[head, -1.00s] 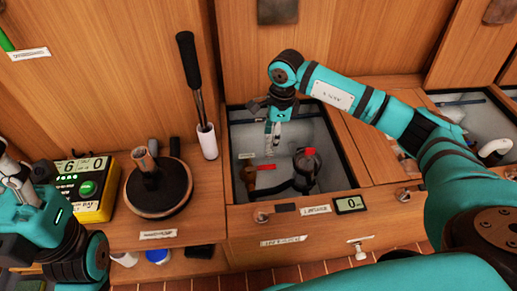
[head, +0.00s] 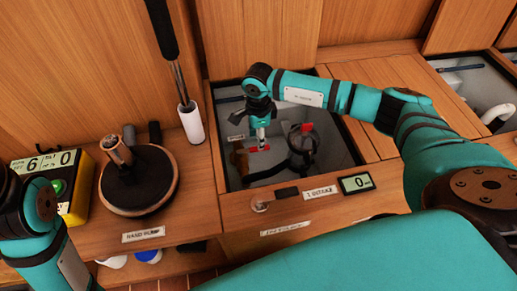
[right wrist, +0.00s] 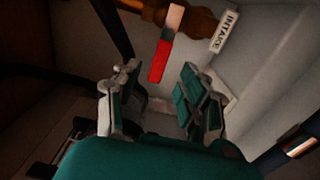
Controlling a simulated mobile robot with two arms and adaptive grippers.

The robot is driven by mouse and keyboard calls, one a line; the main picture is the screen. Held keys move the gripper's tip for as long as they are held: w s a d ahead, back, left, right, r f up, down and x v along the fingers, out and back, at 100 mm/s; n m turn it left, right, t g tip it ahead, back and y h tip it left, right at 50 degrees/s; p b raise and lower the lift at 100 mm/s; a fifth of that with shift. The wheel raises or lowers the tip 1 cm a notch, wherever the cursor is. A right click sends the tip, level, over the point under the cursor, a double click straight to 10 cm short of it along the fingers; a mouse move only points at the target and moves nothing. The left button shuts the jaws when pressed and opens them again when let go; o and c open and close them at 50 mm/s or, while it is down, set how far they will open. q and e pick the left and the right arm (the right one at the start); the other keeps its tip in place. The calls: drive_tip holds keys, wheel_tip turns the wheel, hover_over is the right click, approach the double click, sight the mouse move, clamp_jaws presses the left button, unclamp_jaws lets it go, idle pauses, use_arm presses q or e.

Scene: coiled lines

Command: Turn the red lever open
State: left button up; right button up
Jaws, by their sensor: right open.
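The red lever (head: 259,149) sits low inside an open locker in the floor of the counter, on a brass-brown valve body (head: 238,160). In the right wrist view the lever (right wrist: 160,61) lies just past the fingertips, roughly in line with the gap between them, beside a label reading INTAKE (right wrist: 226,31). My right gripper (head: 261,136) points down into the locker, just above the lever. It also shows in the right wrist view (right wrist: 158,88), with its fingers apart and nothing between them. Only part of my left arm shows at the left edge; its gripper is out of the picture.
A dark strainer with a red top (head: 306,128) stands right of the lever, with a hose curving below. The locker's front rim (head: 285,190) carries a small display (head: 356,184). A hand pump (head: 138,182) and a black-gripped handle (head: 163,28) stand to the left.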

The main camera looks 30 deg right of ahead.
sight(253, 149)
wheel_tip(253, 149, down, 4)
drive_tip(key=shift+f+b, duration=0.1)
drive_tip(key=shift+b, duration=0.65)
drive_tip(key=shift+c, duration=0.4)
clamp_jaws()
